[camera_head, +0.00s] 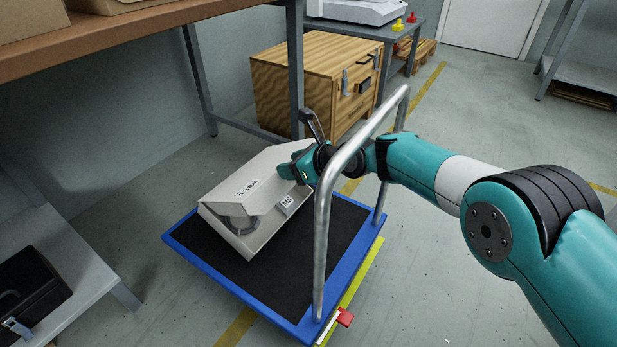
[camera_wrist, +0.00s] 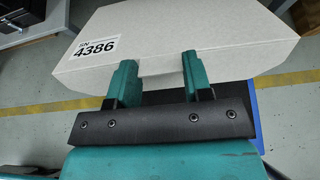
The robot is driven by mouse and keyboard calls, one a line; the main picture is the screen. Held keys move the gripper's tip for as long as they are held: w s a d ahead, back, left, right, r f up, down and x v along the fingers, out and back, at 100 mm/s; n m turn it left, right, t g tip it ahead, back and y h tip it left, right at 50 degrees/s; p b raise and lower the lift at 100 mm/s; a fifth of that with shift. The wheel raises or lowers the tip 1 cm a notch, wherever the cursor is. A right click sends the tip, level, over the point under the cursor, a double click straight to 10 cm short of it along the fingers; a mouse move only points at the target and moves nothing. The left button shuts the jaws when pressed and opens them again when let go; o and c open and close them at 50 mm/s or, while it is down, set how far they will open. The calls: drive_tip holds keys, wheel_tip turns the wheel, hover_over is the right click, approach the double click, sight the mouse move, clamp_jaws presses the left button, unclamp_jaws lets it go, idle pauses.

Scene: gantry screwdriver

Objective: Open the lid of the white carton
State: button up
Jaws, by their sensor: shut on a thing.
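The white carton (camera_head: 265,225) stands on the black deck of a blue cart. It has a sloped top with a printed label, and a rounded grey shape shows at its near left side. In the wrist view a pale panel of the carton (camera_wrist: 190,40) carries a label reading SN 4386. My gripper (camera_head: 290,173) is at the carton's upper right edge. In the wrist view its two teal fingers (camera_wrist: 158,78) stand on either side of a small tab at the panel's lower edge and are shut on it.
The cart (camera_head: 190,250) has a tall metal handle (camera_head: 322,230) that stands close to my arm. A wooden crate (camera_head: 300,75) stands behind it. A brown bench (camera_head: 150,40) is at upper left, and a black case (camera_head: 30,290) is on a low shelf at left.

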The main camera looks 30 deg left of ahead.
drive_tip(key=shift+a+r, duration=0.15)
drive_tip(key=shift+r, duration=0.05)
drive_tip(key=shift+w, duration=0.15)
drive_tip(key=o, duration=1.3)
drive_tip(key=shift+d, duration=0.2)
drive_tip(key=p+v, duration=0.6)
drive_tip(key=v, duration=0.6)
drive_tip(key=shift+p, duration=0.35)
drive_tip(key=shift+c, duration=0.4)
